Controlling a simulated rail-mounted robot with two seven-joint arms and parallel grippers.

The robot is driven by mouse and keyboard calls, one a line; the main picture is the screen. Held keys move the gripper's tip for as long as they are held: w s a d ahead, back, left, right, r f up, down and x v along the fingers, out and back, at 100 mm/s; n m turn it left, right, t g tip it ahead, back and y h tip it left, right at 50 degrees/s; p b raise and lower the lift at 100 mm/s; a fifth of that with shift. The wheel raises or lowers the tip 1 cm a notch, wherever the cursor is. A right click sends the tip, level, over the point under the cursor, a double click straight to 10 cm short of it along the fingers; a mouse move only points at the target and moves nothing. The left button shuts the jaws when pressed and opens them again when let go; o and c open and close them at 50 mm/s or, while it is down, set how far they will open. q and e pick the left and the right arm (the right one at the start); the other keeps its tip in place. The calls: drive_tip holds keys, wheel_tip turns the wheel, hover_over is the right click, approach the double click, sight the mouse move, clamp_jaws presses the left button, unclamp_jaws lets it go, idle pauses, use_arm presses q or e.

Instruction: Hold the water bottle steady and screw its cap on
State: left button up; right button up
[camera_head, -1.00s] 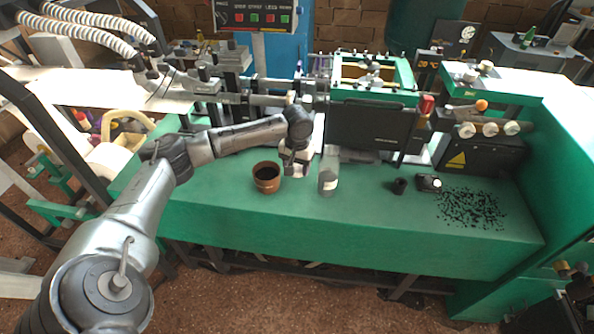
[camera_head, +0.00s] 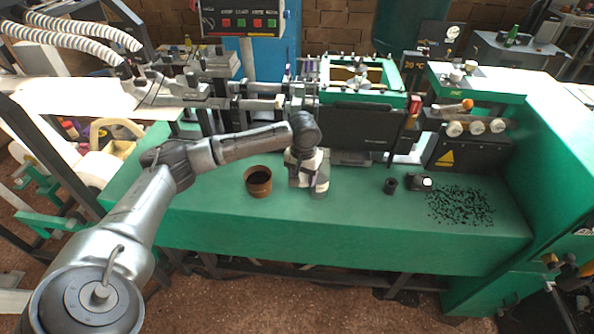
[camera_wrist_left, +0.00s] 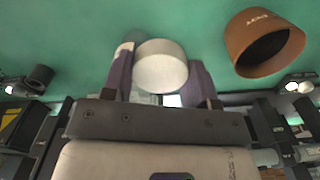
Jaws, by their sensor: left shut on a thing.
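The water bottle (camera_head: 320,190) stands on the green bench, mostly covered by my left gripper (camera_head: 312,182) in the head view. In the left wrist view, a round whitish top (camera_wrist_left: 160,66) sits between the two purple-grey fingers of my left gripper (camera_wrist_left: 160,82). The gripper is shut on the bottle. I cannot tell whether that round top is the cap or the bottle's own top. No separate cap can be made out for sure. My right gripper is not in view.
A small black cylinder (camera_head: 390,186), a dark object with a white top (camera_head: 421,183) and scattered black bits (camera_head: 460,206) lie to the right. Machinery (camera_head: 358,128) stands behind. The bench front is clear.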

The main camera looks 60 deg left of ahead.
use_arm(q)
drive_tip(key=d+r+m+p, duration=0.1)
drive_tip(key=d+r, duration=0.3)
drive_tip(key=d, duration=0.5)
drive_tip(key=d+r+m, duration=0.3)
drive_tip(key=d+r, duration=0.2)
drive_tip(key=d, duration=0.5)
drive_tip(key=d+r+m+p, duration=0.1)
drive_tip(key=d+r, duration=0.4)
drive_tip(key=d, duration=0.5)
drive_tip(key=shift+s+d+r+m+p, duration=0.25)
drive_tip(key=shift+s+m+p, duration=0.1)
drive_tip(key=shift+m, duration=0.45)
drive_tip(key=shift+a, duration=0.1)
